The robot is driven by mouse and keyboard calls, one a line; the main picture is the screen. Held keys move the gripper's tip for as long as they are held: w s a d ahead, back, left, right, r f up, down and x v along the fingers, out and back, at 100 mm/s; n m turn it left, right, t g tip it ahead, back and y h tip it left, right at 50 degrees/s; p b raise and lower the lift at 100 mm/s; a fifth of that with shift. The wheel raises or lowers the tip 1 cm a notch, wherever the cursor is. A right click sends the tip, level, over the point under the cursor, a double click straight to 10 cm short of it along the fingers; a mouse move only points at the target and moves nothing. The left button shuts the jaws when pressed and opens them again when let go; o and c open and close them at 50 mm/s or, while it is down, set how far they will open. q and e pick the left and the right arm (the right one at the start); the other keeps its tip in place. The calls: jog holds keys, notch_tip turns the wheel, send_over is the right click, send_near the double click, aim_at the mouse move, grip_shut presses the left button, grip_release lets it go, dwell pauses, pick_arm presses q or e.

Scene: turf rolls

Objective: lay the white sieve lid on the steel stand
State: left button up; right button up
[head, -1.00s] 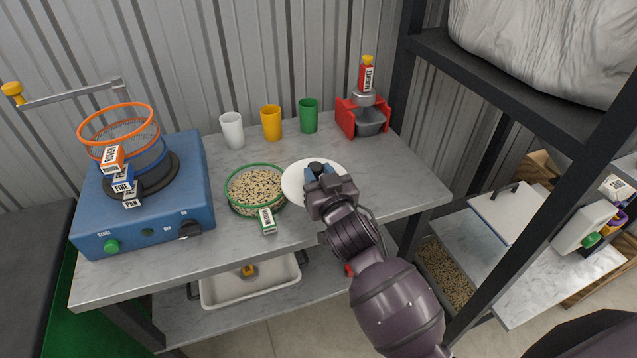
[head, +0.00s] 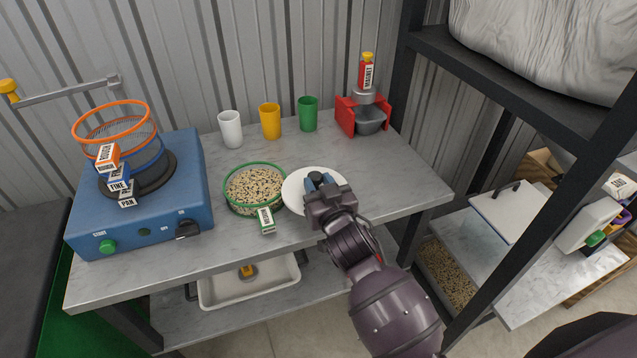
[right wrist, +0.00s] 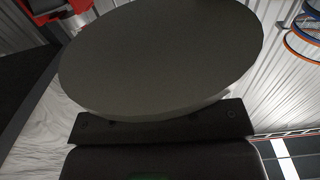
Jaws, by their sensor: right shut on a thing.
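The white sieve lid (head: 297,190) is a flat round disc with a dark knob. My right gripper (head: 316,180) is shut on the knob, at the lid's middle. The lid's left edge overlaps the right rim of the green sieve in the head view; its height above the bench is hard to judge. In the right wrist view the lid (right wrist: 160,60) is a large, shaded grey disc filling much of the picture. A steel piece with a bowl (head: 370,121) sits in a red frame at the back right; I cannot tell whether this is the steel stand. My left gripper is out of view.
A green-rimmed sieve (head: 240,207) of seed stands mid-bench. A blue shaker (head: 100,220) with stacked sieves is at left. White (head: 231,130), yellow (head: 270,121) and green (head: 308,114) cups line the back. The bench right of the lid is bare. A dark rack post (head: 490,220) stands right.

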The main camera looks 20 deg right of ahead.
jog(key=o, duration=1)
jog(key=shift+r, duration=0.6)
jog(key=s, duration=0.6)
jog(key=s+p, duration=0.1)
jog(key=s, duration=0.5)
jog(key=shift+d+r, duration=0.1)
jog(key=shift+d, duration=0.1)
